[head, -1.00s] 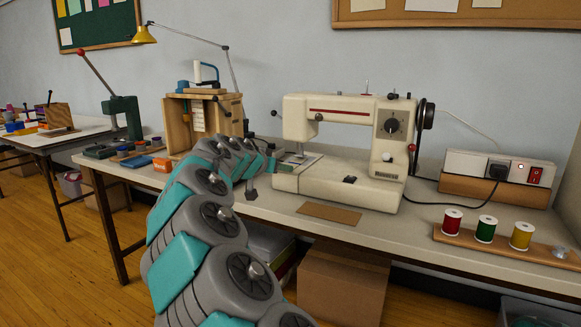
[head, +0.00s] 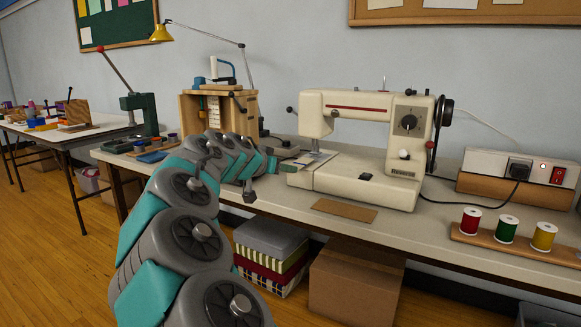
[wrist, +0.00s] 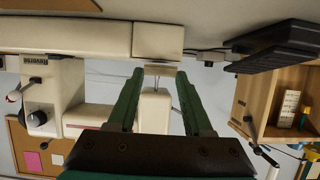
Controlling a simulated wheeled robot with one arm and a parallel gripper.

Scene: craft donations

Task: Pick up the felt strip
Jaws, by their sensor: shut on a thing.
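My gripper (wrist: 160,72) has two green fingers, apart at the tips, with a small pale tan piece (wrist: 161,70) between them, seen nearly edge-on. It appears to be the felt strip, though its full shape does not show. In the head view my arm reaches over the table and the gripper (head: 296,162) is at the left side of the cream sewing machine (head: 368,170), near its needle end. A thin pale flat thing shows there; I cannot tell whether it is the strip's free end.
A brown flat piece (head: 344,210) lies before the machine. Red, green and yellow spools (head: 506,229) stand on a wooden rack at right. A power strip (head: 513,168) is behind them. A wooden cabinet (head: 188,122) and green press (head: 140,115) stand at left.

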